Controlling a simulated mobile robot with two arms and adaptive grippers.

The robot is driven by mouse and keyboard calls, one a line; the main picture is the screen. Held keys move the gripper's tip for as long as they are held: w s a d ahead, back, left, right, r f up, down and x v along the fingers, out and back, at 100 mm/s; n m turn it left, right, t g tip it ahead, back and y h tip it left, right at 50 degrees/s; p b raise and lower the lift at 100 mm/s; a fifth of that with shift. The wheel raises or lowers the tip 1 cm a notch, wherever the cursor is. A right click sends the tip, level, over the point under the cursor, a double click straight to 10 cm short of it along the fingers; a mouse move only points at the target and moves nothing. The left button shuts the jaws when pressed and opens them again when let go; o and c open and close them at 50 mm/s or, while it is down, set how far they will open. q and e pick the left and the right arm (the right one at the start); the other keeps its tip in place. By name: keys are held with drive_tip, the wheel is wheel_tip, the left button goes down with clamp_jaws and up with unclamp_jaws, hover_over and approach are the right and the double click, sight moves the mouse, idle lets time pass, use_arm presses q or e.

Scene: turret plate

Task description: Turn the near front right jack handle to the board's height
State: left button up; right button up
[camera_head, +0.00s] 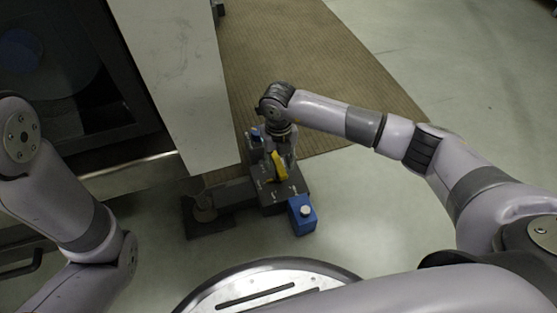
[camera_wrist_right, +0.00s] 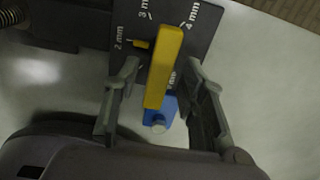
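A yellow handle (camera_head: 279,168) sits on a dark turret plate (camera_head: 270,203) with white markings, beside the white cabinet. In the right wrist view the yellow handle (camera_wrist_right: 165,65) runs up and slightly right across the dark plate (camera_wrist_right: 205,22). The plate there reads "2 mm", "4 mm" and partly hidden marks. A small yellow tip (camera_wrist_right: 141,44) points left towards "2 mm". My right gripper (camera_wrist_right: 163,88) is open, with one finger on each side of the yellow handle and visible gaps between. It comes down over the plate in the head view (camera_head: 279,160). My left gripper is out of view.
A blue block with a white knob (camera_head: 302,216) stands at the plate's near right corner; another blue part (camera_head: 254,134) is behind. A dark base (camera_head: 208,222) lies left. The white board (camera_head: 185,80) is close by at left.

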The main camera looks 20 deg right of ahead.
clamp_jaws()
idle(0.4)
drive_tip(key=shift+r, duration=0.1)
